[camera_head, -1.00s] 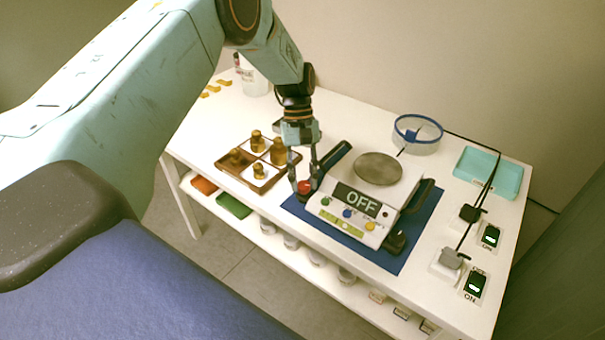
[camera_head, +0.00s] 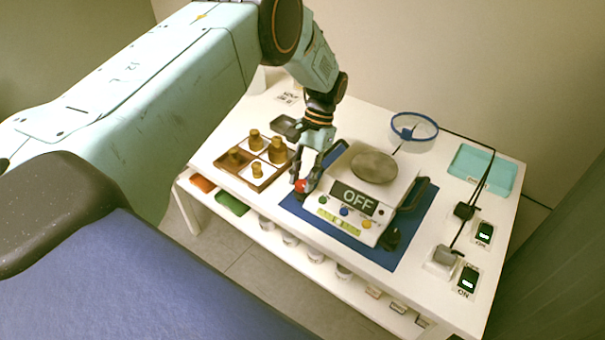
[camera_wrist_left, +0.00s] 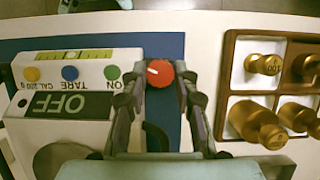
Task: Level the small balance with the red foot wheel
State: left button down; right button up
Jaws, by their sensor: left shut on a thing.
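The small balance (camera_head: 322,212) stands on a blue mat (camera_head: 384,262), with a round grey pan (camera_head: 374,166) on top and a display reading OFF. Its front carries several coloured buttons and a yellow-green level strip (camera_head: 338,222); the bubble is too small to read. The red foot wheel (camera_wrist_left: 160,73) is at the balance's front left corner. My left gripper (camera_head: 303,186) comes down over that corner and is shut on the red wheel, with a finger on each side in the left wrist view. My right gripper is not in view.
A brown tray (camera_head: 232,176) with several brass weights stands close left of the gripper. A clear ring with a blue rim (camera_head: 414,127) and a teal tray (camera_head: 486,170) are behind and right. Two plugs with switches and cables are at the right edge.

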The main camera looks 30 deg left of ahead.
pick_arm(q)
jog(key=shift+w+d+m, duration=0.1)
jog(key=shift+m, duration=0.4)
jog(key=c, duration=1)
grip_release()
jog(key=v, duration=1.2)
jog(key=shift+d, duration=0.25)
